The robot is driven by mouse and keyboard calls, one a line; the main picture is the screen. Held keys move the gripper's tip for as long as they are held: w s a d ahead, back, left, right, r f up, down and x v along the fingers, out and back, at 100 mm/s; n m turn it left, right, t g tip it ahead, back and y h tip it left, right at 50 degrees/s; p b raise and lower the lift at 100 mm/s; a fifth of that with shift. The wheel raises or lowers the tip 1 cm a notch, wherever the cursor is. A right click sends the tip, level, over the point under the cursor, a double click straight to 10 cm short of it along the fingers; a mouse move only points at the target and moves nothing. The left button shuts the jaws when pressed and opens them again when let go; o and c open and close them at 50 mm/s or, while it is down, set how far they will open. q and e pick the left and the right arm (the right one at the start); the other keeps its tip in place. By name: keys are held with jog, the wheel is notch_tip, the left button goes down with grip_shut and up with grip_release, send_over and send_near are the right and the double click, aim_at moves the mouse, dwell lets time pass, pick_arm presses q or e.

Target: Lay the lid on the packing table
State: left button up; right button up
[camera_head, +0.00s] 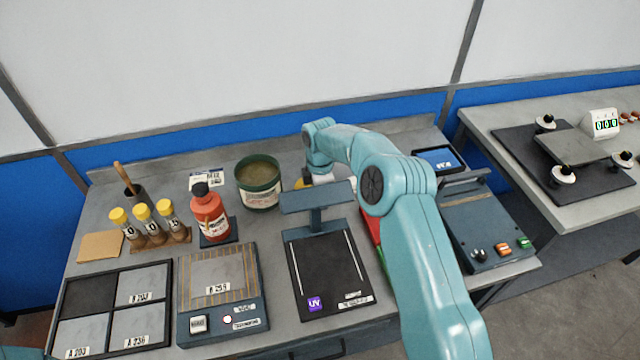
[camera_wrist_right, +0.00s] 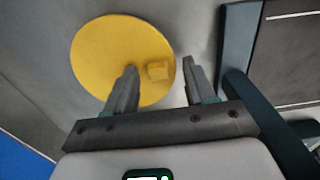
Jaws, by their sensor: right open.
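A round yellow lid (camera_wrist_right: 100,55) with a small square knob (camera_wrist_right: 158,70) lies flat on the grey bench in the right wrist view. In the head view only a sliver of the lid (camera_head: 301,184) shows beside my right wrist. My right gripper (camera_wrist_right: 160,68) is open, its two fingers on either side of the knob with gaps showing. In the head view my right arm hides its fingers. My left gripper is out of view. I cannot tell which surface is the packing table.
An open green tub (camera_head: 259,184) stands left of the lid. A dark UV stand (camera_head: 318,206) is in front of it. A red bottle (camera_head: 209,214), yellow-capped vials (camera_head: 143,214) and a control box (camera_head: 485,219) are on the bench. A second table (camera_head: 577,203) stands at right.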

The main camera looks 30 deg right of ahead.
notch_tip(320, 180, up, 16)
dwell(0.3)
